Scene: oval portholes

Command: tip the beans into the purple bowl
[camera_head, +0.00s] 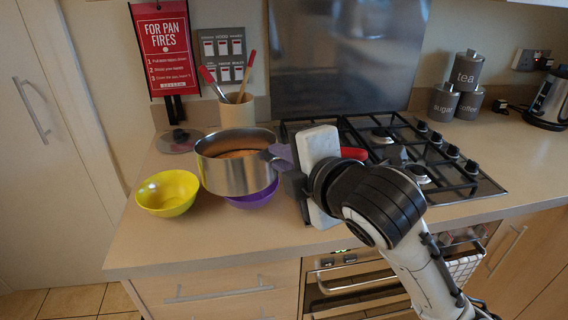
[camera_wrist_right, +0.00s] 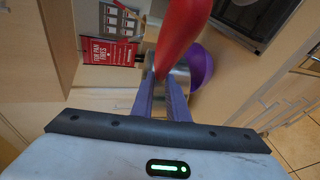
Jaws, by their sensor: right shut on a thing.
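A steel pan (camera_head: 228,176) with brown-orange beans (camera_head: 238,154) inside is in the middle left of the head view, close to level. My right gripper (camera_head: 277,156) is shut on the pan's handle; the red handle (camera_head: 353,153) sticks out beyond the gripper. The red handle (camera_wrist_right: 181,32) also shows large in the wrist view, in front of my gripper's fingers (camera_wrist_right: 161,92). The purple bowl (camera_head: 259,198) is partly hidden below the pan's right side; it also shows in the wrist view (camera_wrist_right: 200,67). My left gripper is not in view.
A yellow bowl (camera_head: 167,194) stands left of the pan. A lid (camera_head: 178,141) and a utensil pot (camera_head: 237,113) are behind. The gas hob (camera_head: 400,150) is at the right, with canisters (camera_head: 466,75) and a kettle (camera_head: 551,100) beyond. The front-left counter is clear.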

